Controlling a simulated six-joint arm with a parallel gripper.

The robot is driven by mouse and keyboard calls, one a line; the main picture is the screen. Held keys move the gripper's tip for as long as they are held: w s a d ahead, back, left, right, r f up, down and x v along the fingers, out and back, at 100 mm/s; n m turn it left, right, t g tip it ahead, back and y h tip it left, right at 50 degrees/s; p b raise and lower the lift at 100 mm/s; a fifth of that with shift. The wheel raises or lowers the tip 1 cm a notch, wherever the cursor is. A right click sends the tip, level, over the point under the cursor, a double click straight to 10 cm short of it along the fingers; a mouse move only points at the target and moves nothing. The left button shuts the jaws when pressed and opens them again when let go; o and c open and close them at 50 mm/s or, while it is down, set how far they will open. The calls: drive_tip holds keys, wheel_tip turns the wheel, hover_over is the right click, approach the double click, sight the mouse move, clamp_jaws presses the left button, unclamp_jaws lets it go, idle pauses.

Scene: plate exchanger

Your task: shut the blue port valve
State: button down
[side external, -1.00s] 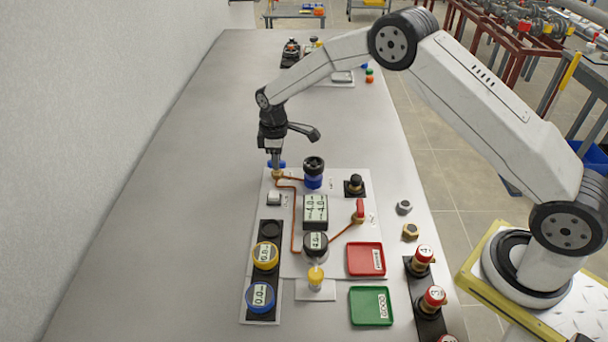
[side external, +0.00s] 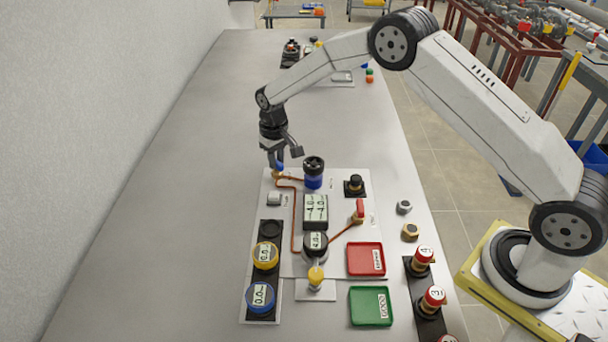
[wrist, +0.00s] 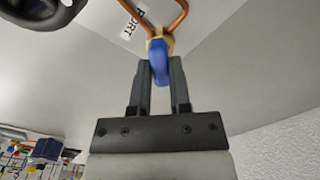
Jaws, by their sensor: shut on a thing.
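The blue port valve handle (wrist: 159,62) sits on a brass fitting (wrist: 158,40) with copper pipes running from it, beside a printed "PORT" label (wrist: 128,28). My gripper (wrist: 160,68) is shut on the blue handle, one finger on each side. In the side external view my gripper (side external: 275,163) is at the far left corner of the white panel (side external: 345,195). Only a small bit of the blue handle (side external: 280,167) shows there, in line with the brass fitting below it.
A black-and-blue knob (side external: 314,172) stands close to the right of my gripper. Red (side external: 366,259) and green (side external: 371,306) trays lie nearer the camera. The left side of the table is clear.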

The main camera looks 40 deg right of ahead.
drive_tip(key=m, duration=0.4)
drive_tip(key=shift+m, duration=0.3)
drive_tip(key=m, duration=0.4)
idle(0.4)
drive_tip(key=c, duration=0.6)
unclamp_jaws()
drive_tip(key=shift+o, duration=0.2)
drive_tip(key=shift+r, duration=3.9)
